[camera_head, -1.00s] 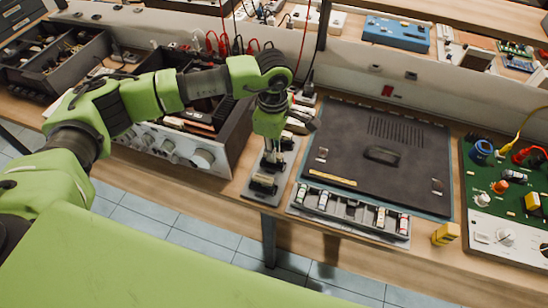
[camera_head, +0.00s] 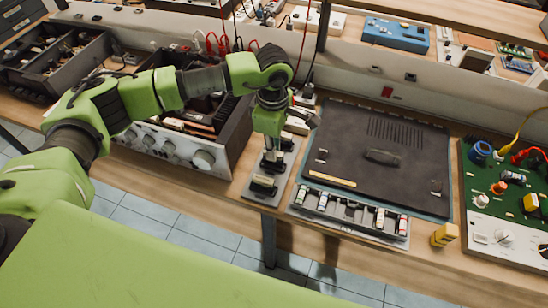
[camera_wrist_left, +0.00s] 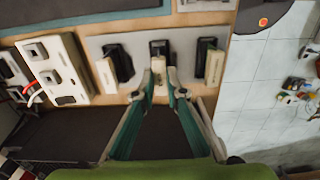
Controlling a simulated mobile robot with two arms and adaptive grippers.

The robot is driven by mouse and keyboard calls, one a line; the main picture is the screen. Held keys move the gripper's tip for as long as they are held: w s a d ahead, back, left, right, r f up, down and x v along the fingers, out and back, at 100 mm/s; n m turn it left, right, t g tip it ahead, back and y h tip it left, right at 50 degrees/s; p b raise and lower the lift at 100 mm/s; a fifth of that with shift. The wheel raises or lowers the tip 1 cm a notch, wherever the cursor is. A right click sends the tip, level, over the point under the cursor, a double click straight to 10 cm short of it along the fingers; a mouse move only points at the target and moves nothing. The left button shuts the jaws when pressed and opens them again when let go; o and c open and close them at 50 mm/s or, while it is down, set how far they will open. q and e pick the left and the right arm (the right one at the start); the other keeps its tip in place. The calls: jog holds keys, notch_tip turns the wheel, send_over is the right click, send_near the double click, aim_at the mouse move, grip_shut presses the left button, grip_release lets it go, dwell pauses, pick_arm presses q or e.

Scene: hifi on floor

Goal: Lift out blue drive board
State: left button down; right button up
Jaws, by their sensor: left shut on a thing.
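My left gripper (camera_head: 270,155) points down over a grey stand (camera_head: 254,191) at the bench's front, just right of an open hi-fi chassis (camera_head: 203,159). In the left wrist view its fingertips (camera_wrist_left: 166,77) are close together at the middle black block (camera_wrist_left: 159,47) of the grey stand (camera_wrist_left: 136,45). The gripper is shut on a small pale part (camera_wrist_left: 158,64) there, mostly hidden by the fingers. A cream piece stands beside the right black block (camera_wrist_left: 205,52). I cannot make out a blue drive board for sure. My right gripper is not in view.
A dark mat (camera_head: 375,160) and a tray of small parts (camera_head: 350,213) lie right of the stand. A yellow block (camera_head: 445,235) and a green circuit board (camera_head: 480,213) are farther right. Cables hang behind. Tiled floor shows below the bench's front edge.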

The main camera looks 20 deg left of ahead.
pick_arm(q)
jog(key=shift+r+p, duration=1.25)
jog(key=shift+r, duration=1.95)
